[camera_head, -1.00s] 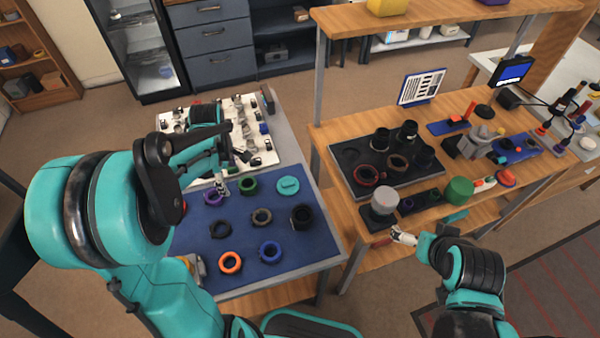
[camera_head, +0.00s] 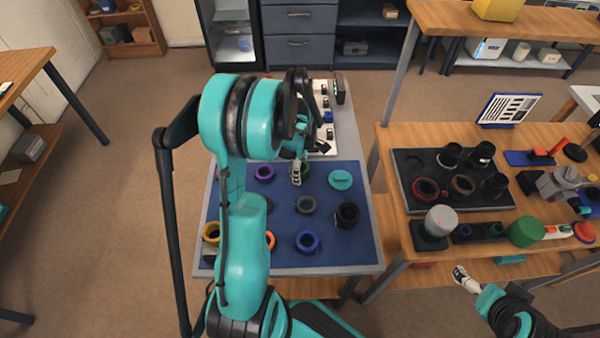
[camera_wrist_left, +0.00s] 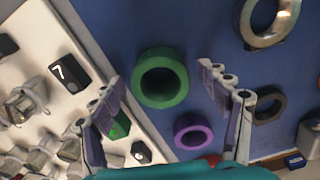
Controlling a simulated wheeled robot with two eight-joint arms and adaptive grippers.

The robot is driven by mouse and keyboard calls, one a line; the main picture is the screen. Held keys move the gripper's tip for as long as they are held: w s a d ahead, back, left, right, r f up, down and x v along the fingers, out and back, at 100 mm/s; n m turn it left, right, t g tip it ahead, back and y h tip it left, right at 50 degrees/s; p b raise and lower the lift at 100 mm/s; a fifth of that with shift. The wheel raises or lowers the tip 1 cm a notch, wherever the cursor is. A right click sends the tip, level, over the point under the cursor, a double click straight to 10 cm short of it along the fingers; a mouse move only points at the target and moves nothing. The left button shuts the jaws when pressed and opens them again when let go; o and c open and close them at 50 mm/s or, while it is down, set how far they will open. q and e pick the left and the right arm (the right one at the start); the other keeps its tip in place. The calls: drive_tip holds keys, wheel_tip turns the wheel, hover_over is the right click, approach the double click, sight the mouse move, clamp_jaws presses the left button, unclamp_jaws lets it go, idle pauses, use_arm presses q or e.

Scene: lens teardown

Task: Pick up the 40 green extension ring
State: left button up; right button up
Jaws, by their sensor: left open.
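The green extension ring (camera_wrist_left: 141,76) lies flat on the blue mat, hole facing up, in the left wrist view. No size marking is readable on it. My left gripper (camera_wrist_left: 160,92) is open and empty above the mat. Its two fingers appear on either side of the ring, apart from it. In the head view my left gripper (camera_head: 296,174) hangs over the mat's far part and hides most of the green ring. My right gripper (camera_head: 465,278) is far off, in front of the wooden bench; its finger opening is too small to judge.
A purple ring (camera_wrist_left: 177,134) lies close beside the green one. A dark ring (camera_wrist_left: 270,106) and a silver ring (camera_wrist_left: 246,32) lie farther right. The white board (camera_wrist_left: 62,112) with small parts borders the mat (camera_head: 330,250). A teal disc (camera_head: 341,180) lies right of my left gripper.

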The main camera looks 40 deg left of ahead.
use_arm(q)
drive_tip(key=shift+r, duration=0.1)
drive_tip(key=shift+c, duration=0.6)
drive_tip(key=c, duration=1.2)
